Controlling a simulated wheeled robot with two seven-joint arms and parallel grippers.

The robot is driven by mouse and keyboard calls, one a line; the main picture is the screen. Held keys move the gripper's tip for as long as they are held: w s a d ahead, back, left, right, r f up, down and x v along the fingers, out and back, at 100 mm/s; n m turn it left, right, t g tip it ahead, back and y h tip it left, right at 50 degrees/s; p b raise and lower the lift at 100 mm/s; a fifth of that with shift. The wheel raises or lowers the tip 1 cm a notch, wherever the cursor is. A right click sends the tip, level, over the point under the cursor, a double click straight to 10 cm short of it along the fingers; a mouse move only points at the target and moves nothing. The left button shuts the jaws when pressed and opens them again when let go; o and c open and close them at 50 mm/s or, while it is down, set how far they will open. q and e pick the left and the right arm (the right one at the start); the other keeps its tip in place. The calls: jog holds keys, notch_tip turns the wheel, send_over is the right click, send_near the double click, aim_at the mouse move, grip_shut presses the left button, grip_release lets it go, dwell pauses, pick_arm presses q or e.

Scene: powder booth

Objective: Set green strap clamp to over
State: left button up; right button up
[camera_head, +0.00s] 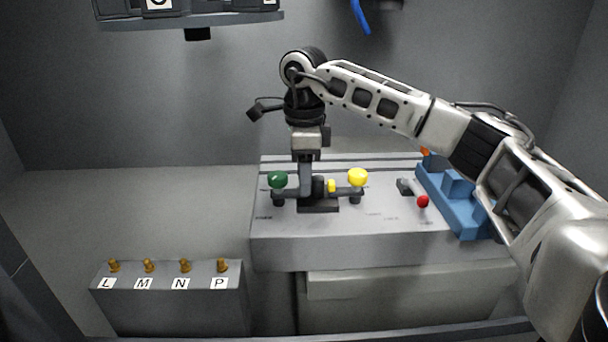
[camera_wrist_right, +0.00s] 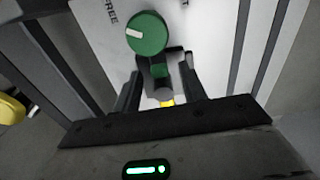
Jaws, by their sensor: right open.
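The green strap clamp shows as a green round knob (camera_head: 278,180) on a dark stem, at the left of the grey bench top. In the right wrist view the green knob (camera_wrist_right: 147,33) has a white mark and lies just beyond my fingertips, beside printed lettering that reads "FREE". My right gripper (camera_head: 305,190) points down just right of the green knob. In the wrist view my right gripper (camera_wrist_right: 160,90) is open, with a dark bar and small green and yellow parts showing between its fingers. I cannot tell whether they touch. My left gripper is not in view.
A yellow knob (camera_head: 357,177) stands right of my right gripper. A red ball-topped lever (camera_head: 422,201) and a blue fixture (camera_head: 452,205) are further right. A low box (camera_head: 168,300) with brass pegs labelled L, M, N, P stands front left. A shelf (camera_head: 190,20) hangs above.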

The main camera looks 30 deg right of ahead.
notch_tip(320, 180, up, 12)
jog(key=shift+f+p, duration=0.2)
jog(key=shift+p, duration=0.2)
dwell(0.4)
